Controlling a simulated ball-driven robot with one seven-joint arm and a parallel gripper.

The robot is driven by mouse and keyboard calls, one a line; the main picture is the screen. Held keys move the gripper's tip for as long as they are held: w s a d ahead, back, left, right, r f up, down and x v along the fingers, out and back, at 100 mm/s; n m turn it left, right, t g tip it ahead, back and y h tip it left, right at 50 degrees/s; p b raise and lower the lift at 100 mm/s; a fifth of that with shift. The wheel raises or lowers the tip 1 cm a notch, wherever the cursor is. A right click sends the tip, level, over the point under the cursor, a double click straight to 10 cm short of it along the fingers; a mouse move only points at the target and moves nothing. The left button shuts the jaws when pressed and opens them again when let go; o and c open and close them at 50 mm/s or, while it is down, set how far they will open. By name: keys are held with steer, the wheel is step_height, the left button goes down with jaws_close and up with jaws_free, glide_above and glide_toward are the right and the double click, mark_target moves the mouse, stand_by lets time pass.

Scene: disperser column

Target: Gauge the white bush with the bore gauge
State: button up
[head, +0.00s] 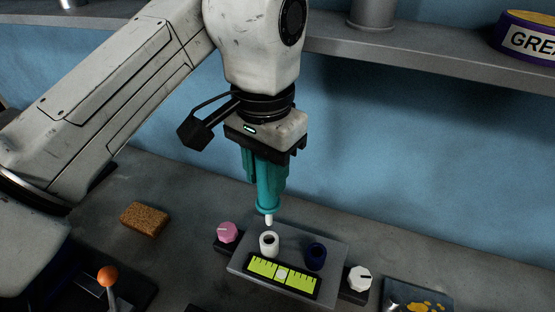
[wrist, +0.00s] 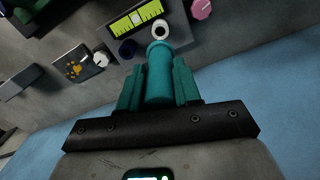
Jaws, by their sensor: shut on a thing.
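My gripper (head: 266,178) points down and is shut on the bore gauge (head: 267,206), a teal cylinder with a white tip. The tip hangs just above the white bush (head: 269,246), and a small gap seems to show between them. The white bush is a short upright ring with a dark bore, on a grey block. In the wrist view the gauge (wrist: 159,75) sits between the teal fingers, with the white bush (wrist: 161,29) just past its end; the tip is hidden there.
A dark blue bush (head: 316,255) stands right of the white one on the grey block (head: 337,252). A yellow-green scale (head: 270,271) lies in front. A pink knob (head: 227,233) and a white knob (head: 359,278) flank the block. A sponge (head: 145,219) lies left; a shelf (head: 420,62) runs behind.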

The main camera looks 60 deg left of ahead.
mark_target(266, 187)
steer(key=shift+f+b, duration=2.15)
steer(key=shift+b, duration=0.05)
steer(key=shift+f, duration=1.85)
steer(key=shift+r, duration=0.15)
stand_by(0.5)
steer(key=shift+r+p, duration=2.3)
steer(key=shift+r, duration=0.05)
steer(key=shift+s+r, duration=0.1)
